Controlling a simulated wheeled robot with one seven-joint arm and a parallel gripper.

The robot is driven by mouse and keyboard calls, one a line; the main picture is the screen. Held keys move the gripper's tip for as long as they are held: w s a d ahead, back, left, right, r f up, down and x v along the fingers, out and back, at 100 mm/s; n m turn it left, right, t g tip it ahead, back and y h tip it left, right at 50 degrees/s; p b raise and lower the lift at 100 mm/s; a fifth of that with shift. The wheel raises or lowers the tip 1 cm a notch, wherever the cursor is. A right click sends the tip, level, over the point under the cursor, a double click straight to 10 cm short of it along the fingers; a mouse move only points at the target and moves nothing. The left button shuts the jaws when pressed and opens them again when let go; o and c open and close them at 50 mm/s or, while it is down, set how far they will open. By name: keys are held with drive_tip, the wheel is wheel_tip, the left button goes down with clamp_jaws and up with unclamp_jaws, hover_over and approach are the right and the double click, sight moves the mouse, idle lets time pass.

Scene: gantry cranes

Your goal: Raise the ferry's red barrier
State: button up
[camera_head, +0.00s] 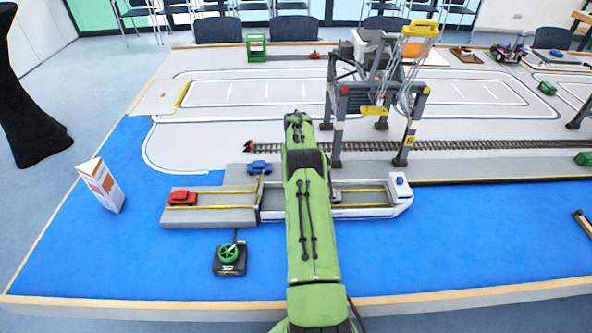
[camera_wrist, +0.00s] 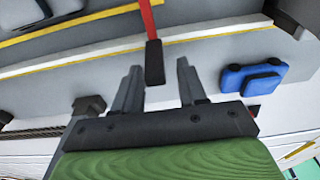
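The red barrier (camera_wrist: 147,17) shows at the top of the wrist view as a thin red bar ending in a black block (camera_wrist: 154,62). My gripper (camera_wrist: 158,77) is open, its two grey fingers apart, one on each side of the block's near end in the picture. I cannot tell whether the block is at finger depth; a gap shows on both sides. In the head view the white ferry (camera_head: 376,212) lies on blue water, partly behind my green arm. The gripper and the barrier cannot be made out there.
A blue toy car (camera_wrist: 254,78) lies right of the fingers; it also shows in the head view (camera_head: 259,167). A red car (camera_head: 182,198) stands on the grey ramp (camera_head: 210,217). A gantry crane (camera_head: 376,100) stands behind. A green handwheel (camera_head: 228,253) and a leaflet stand (camera_head: 100,185) are at left.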

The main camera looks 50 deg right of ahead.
wheel_tip(320, 180, up, 7)
drive_tip(key=p, duration=0.1)
drive_tip(key=shift+s+a+r, duration=0.15)
drive_tip(key=shift+s+a, duration=0.1)
drive_tip(key=shift+a, duration=0.05)
drive_tip(key=shift+s, duration=0.1)
idle(0.5)
